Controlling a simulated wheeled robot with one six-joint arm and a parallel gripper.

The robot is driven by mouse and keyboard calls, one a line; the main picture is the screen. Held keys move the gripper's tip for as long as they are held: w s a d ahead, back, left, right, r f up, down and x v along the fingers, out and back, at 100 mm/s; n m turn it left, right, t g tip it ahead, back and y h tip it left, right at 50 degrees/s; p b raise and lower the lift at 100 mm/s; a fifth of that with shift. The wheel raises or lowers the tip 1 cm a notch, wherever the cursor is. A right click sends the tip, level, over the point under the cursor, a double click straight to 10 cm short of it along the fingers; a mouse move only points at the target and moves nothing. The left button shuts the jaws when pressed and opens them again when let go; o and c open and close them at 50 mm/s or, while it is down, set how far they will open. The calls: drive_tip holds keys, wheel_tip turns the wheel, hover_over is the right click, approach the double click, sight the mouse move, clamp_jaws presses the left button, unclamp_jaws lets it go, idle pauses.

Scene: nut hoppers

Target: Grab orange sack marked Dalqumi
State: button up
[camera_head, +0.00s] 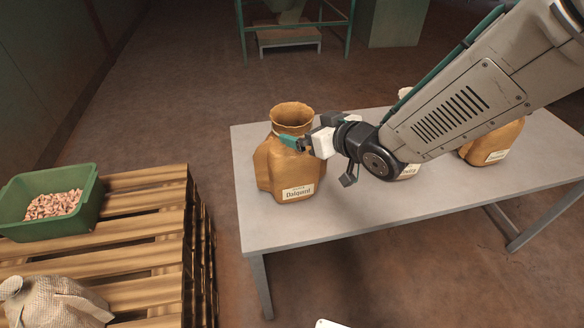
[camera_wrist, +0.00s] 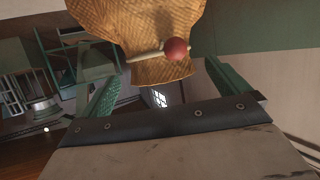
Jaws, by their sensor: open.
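The orange sack marked Dalqumi (camera_head: 284,170) stands upright and open-mouthed at the left end of the grey table (camera_head: 350,215), its label facing me. My gripper (camera_head: 291,142) is at the sack's neck, on its right side; one teal finger shows against the neck. In the wrist view the two teal fingers of my gripper (camera_wrist: 162,74) are spread apart. The orange sack (camera_wrist: 150,25) fills the top there, with a red ball and a pale stick across it.
A wooden pallet (camera_head: 150,228) at left holds a green bin (camera_head: 80,211) of nuts and a woven grey sack (camera_head: 52,302). Floor separates pallet and table.

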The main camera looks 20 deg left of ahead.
drive_tip(key=x, duration=0.5)
drive_tip(key=shift+w+f, duration=0.15)
drive_tip(key=c, duration=1.1)
drive_tip(key=shift+c, duration=0.2)
